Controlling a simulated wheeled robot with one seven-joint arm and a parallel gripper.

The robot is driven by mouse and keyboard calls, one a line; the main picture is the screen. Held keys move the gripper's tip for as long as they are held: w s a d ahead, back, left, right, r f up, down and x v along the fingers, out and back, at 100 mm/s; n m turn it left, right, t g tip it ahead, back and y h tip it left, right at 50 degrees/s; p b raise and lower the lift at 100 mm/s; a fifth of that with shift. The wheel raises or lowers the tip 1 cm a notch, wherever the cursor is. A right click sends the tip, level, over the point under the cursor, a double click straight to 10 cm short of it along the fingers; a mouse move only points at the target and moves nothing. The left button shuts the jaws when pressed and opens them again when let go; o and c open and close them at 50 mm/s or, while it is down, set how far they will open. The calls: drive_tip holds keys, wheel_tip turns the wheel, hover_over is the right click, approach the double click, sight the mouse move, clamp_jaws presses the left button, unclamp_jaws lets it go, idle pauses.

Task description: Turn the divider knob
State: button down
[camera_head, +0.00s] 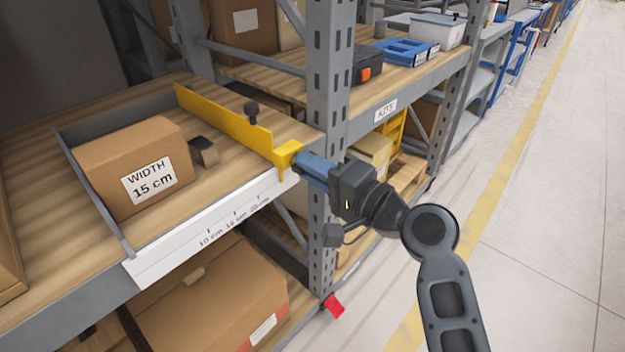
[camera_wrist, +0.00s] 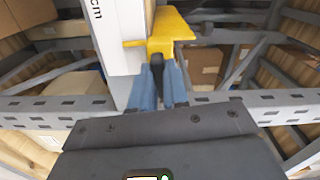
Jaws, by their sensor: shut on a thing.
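The yellow divider (camera_head: 225,122) stands on the wooden shelf, with its bracket (camera_head: 287,153) over the front edge. The bracket also shows in the wrist view (camera_wrist: 168,30). A round black handle (camera_head: 252,109) rises from the divider's top edge. My gripper (camera_head: 298,160) is at the divider's front end. In the wrist view its blue fingers (camera_wrist: 162,75) close around a narrow dark part (camera_wrist: 156,66) under the bracket, which appears to be the divider knob. The fingers hide most of it, so its turn angle cannot be read.
A cardboard box (camera_head: 133,165) labelled "WIDTH 15 cm" sits left of the divider, with a small dark block (camera_head: 204,151) between them. A white scale strip (camera_head: 205,232) runs along the shelf front. The grey rack post (camera_head: 328,90) stands close to my gripper. The aisle floor at right is clear.

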drive_tip(key=shift+a+f+n+b, duration=0.1)
drive_tip(key=shift+n+b, duration=0.75)
drive_tip(key=shift+n, duration=0.25)
drive_tip(key=c, duration=1.1)
unclamp_jaws()
drive_tip(key=shift+a, duration=0.1)
drive_tip(key=shift+v, duration=3.95)
